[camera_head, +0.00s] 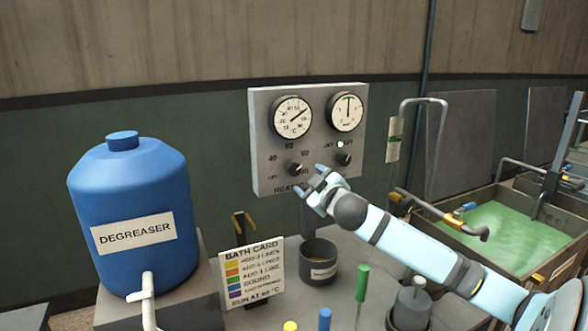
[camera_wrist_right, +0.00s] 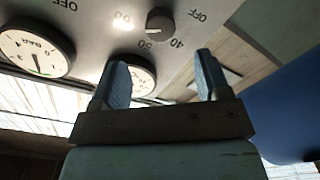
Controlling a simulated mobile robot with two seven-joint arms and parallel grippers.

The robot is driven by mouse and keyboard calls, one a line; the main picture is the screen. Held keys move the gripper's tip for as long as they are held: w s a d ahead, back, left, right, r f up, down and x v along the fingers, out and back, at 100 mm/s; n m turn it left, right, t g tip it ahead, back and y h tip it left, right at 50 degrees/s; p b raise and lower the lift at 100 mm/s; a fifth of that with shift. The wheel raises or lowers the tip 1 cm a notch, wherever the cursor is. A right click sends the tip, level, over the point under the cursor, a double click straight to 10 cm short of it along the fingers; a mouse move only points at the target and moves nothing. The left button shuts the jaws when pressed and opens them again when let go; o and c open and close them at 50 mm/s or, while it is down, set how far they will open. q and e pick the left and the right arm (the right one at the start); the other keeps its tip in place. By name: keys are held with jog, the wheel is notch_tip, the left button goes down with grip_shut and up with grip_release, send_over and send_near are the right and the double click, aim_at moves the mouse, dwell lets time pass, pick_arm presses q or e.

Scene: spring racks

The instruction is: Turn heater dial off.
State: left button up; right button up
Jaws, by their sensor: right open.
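The grey control panel (camera_head: 263,140) stands on the bench against the green wall. Its left black knob, the heater dial (camera_head: 293,168), has numbers around it and a partly hidden "HEAT" label below. In the right wrist view a black dial (camera_wrist_right: 160,22) is ringed by 40, 50, 60 and OFF; its pale pointer mark appears near 50, not at OFF. My right gripper (camera_head: 311,179) is at the panel, just right of and below the heater dial. In the wrist view my right gripper (camera_wrist_right: 160,70) is open and empty, its fingers apart from the dial. My left gripper is out of view.
A second knob (camera_head: 343,158) sits right of the heater dial, below two gauges. A blue degreaser drum (camera_head: 130,205), bath card (camera_head: 250,272) and dark cup (camera_head: 318,262) stand on the left and front. A green bath (camera_head: 500,228) lies right.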

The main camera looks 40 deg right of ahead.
aim_at(296, 170)
jog(key=x, duration=0.8)
jog(key=shift+w+p, duration=0.15)
jog(key=shift+p, duration=0.15)
jog(key=shift+w+d, duration=0.2)
jog(key=shift+w, duration=0.35)
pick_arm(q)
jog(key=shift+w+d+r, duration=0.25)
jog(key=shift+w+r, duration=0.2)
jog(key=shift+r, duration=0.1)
pick_arm(e)
jog(key=shift+f, duration=0.1)
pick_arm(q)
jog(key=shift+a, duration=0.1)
pick_arm(e)
jog(key=shift+c, duration=0.4)
